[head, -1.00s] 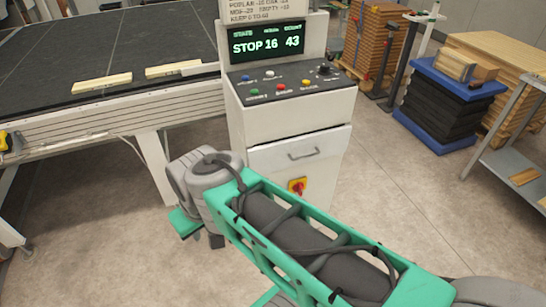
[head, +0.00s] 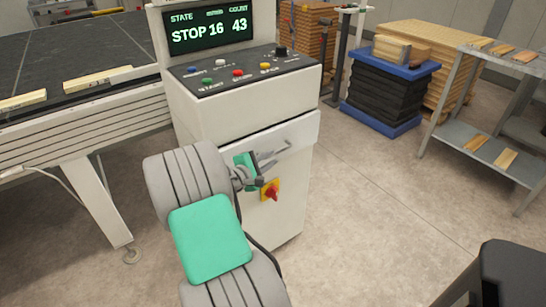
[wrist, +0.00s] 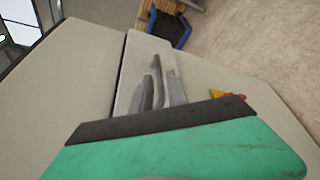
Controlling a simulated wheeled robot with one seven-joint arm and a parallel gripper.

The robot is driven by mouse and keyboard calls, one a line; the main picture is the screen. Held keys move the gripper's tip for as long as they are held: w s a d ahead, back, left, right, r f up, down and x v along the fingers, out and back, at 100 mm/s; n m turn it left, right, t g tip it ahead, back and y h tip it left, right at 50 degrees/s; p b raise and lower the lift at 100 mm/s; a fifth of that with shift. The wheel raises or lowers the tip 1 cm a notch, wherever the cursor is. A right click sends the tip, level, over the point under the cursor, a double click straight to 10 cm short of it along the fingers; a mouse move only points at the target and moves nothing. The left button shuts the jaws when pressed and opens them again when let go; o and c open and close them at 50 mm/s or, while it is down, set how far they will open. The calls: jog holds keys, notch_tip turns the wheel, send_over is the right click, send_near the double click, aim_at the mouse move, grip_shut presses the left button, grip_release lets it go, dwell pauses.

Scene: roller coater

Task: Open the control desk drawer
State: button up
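The control desk (head: 205,115) stands in the middle of the head view, a pale cabinet with a sloping button panel. Its drawer front (head: 305,130) lies below the panel and looks shut. The drawer handle (head: 284,150) is a grey bar, partly covered by my gripper (head: 266,165) at the drawer front. In the wrist view the handle (wrist: 157,72) runs between the two grey fingers of my gripper (wrist: 159,93). Gaps show beside the bar, so the fingers look open around it. Whether either finger touches the handle is unclear.
A red and yellow switch (head: 271,191) sits just below the handle; it also shows in the wrist view (wrist: 228,96). A black-topped conveyor table (head: 80,105) stands left. A blue-topped lift (head: 385,90) and a metal shelf (head: 490,150) stand right. The floor right of the desk is clear.

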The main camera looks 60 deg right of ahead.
aim_at(279, 152)
jog(key=shift+d, duration=0.35)
jog(key=x, duration=0.7)
jog(key=shift+w+b, duration=0.15)
jog(key=shift+b, duration=0.15)
jog(key=shift+c, duration=0.4)
grip_shut()
dwell(0.4)
